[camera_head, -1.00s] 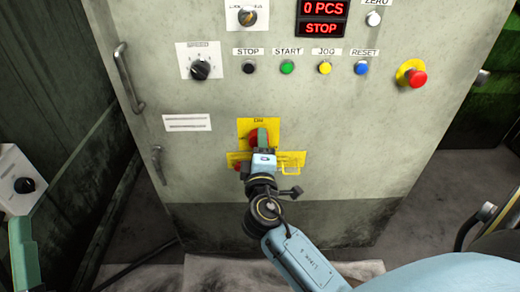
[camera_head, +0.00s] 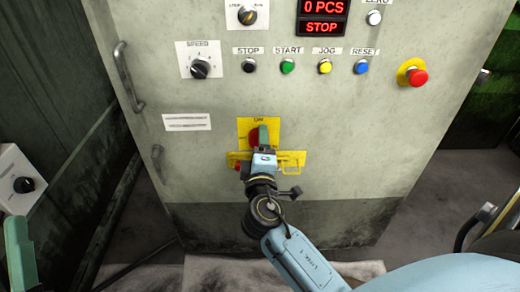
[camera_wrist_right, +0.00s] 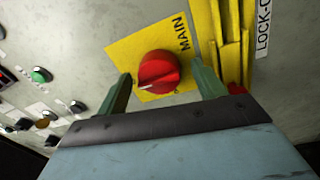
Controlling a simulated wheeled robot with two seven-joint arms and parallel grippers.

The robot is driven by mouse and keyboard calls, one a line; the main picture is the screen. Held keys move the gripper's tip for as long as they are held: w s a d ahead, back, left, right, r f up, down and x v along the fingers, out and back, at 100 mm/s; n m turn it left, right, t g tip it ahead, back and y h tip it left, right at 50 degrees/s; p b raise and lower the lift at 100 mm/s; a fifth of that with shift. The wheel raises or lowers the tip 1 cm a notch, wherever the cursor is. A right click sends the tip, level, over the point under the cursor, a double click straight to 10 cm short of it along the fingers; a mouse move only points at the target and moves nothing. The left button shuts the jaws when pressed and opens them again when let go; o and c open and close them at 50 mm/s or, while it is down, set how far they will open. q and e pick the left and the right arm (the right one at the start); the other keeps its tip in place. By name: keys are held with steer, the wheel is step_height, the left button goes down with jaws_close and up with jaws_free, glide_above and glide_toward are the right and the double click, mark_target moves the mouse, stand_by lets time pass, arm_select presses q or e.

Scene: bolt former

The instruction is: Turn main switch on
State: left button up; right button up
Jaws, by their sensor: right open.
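The main switch is a red rotary knob (camera_wrist_right: 159,72) on a yellow plate (camera_wrist_right: 122,50) marked MAIN. In the right wrist view its white pointer mark faces the lower left. My right gripper (camera_wrist_right: 163,86) is open, with one green finger on each side of the knob; I cannot tell whether they touch it. In the head view my right gripper (camera_head: 262,137) covers much of the knob (camera_head: 254,136) on the grey cabinet front.
A yellow lock-out bracket (camera_head: 292,160) sits just below the switch plate. Above are a row of push buttons (camera_head: 287,67), a speed dial (camera_head: 200,68), a red emergency button (camera_head: 417,77) and a lit display reading STOP (camera_head: 322,27). A cabinet handle (camera_head: 128,78) projects at left.

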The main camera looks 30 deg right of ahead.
arm_select(q)
steer(key=shift+w+d+f+g+y+p, duration=0.1)
steer(key=shift+w+f+g+y+p, duration=0.2)
steer(key=shift+w+f+g+p, duration=0.45)
arm_select(e)
steer(key=r+v, duration=0.1)
steer(key=v, duration=1.2)
steer(key=shift+s+f, duration=0.15)
steer(key=shift+f, duration=0.3)
arm_select(q)
steer(key=shift+s+r, duration=0.25)
